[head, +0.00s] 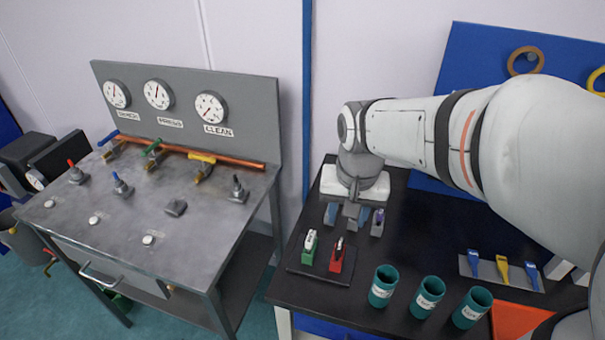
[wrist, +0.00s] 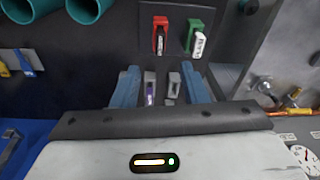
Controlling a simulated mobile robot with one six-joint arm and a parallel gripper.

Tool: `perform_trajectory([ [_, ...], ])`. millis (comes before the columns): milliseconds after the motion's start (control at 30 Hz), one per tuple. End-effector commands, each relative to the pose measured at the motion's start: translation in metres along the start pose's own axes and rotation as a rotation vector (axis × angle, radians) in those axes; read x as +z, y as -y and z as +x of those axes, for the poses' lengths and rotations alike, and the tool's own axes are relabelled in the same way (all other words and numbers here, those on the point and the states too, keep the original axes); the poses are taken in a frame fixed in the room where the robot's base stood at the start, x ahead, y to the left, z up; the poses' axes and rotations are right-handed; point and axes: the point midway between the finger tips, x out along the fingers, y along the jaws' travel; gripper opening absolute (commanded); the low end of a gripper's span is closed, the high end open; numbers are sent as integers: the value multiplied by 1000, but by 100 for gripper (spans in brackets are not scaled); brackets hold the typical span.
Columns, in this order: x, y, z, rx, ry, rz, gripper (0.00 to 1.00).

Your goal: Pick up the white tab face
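A white tab face (head: 311,236) shows on the green holder (head: 308,254), at the left of a dark tray on the black table. In the wrist view the white tab (wrist: 199,45) leans at the front of the green holder (wrist: 193,27), at upper right. My gripper (wrist: 160,70) points down with its two blue fingers apart and nothing held between them. In the head view my gripper (head: 347,214) is behind the green holder and to its right, apart from it. The tab's lower end is hard to make out.
A red holder (head: 342,263) with a small marked tab stands right of the green one. Two small grey holders, one with a purple tab (head: 377,221), stand near my fingers. Several teal cups (head: 383,286) stand in front at right. A grey gauge bench (head: 150,215) is at left.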

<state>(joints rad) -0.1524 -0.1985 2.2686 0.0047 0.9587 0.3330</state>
Motion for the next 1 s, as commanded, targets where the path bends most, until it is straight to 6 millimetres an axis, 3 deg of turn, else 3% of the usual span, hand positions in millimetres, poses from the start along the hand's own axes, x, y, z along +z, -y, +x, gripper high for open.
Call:
perform_trajectory([
  [33, -9, 17, 15, 7, 27, 22, 40],
  [133, -22, 43, 31, 23, 63, 79, 40],
  [333, -33, 73, 51, 47, 99, 149, 40],
  [1000, -20, 65, 126, 50, 103, 162, 40],
])
